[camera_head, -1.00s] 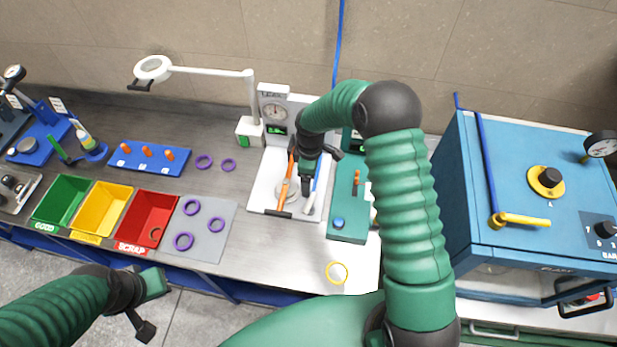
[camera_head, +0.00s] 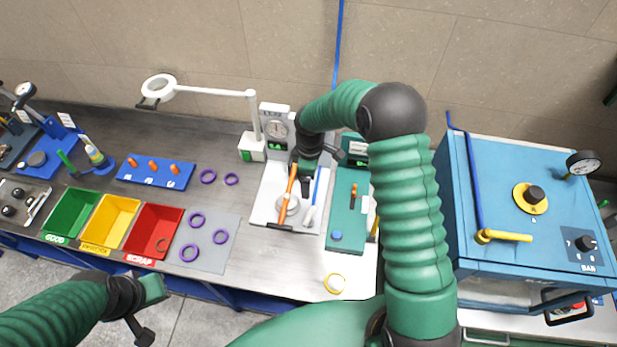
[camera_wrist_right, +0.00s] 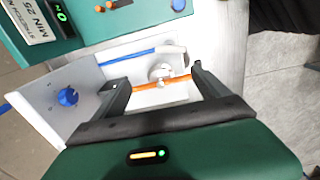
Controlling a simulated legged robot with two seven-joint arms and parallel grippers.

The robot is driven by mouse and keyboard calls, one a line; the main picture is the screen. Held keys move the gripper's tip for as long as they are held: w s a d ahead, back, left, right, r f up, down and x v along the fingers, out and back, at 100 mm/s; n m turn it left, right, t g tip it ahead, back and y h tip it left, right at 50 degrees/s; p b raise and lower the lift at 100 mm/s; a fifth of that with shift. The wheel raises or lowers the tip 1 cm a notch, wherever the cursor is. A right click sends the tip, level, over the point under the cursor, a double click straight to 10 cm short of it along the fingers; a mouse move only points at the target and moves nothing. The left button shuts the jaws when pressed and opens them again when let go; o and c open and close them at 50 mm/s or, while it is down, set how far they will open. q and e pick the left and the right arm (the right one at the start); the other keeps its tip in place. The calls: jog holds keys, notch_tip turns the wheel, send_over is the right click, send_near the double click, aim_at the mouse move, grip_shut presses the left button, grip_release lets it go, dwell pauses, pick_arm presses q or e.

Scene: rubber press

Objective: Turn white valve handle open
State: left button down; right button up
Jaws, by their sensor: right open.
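The white valve handle (camera_head: 309,214) is at the near end of a blue tube on a white fixture plate (camera_head: 262,205), in the middle of the head view. The right wrist view shows a white handle (camera_wrist_right: 174,50) at the end of the blue tube (camera_wrist_right: 127,55), beside a round white part (camera_wrist_right: 160,72). My right gripper (camera_head: 305,188) is over this fixture. In the wrist view its jaws (camera_wrist_right: 153,78) are apart and empty, with an orange tube (camera_wrist_right: 178,82) crossing the view between them. My left gripper (camera_head: 145,308) hangs in front of the bench, away from the fixture; its jaw opening is unclear.
A gauge stand (camera_head: 277,128) is behind the plate. A green unit (camera_head: 340,215) stands close on the right, and a blue press (camera_head: 500,190) farther right. Purple rings (camera_head: 220,237) and coloured bins (camera_head: 152,232) are to the left.

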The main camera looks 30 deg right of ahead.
jog(key=shift+a+r, duration=0.1)
jog(key=shift+r, duration=0.2)
jog(key=shift+a, duration=0.15)
notch_tip(320, 180, up, 17)
jog(key=b, duration=0.5)
jog(key=shift+s+f, duration=0.1)
jog(key=shift+f, duration=0.05)
jog(key=shift+c, duration=0.4)
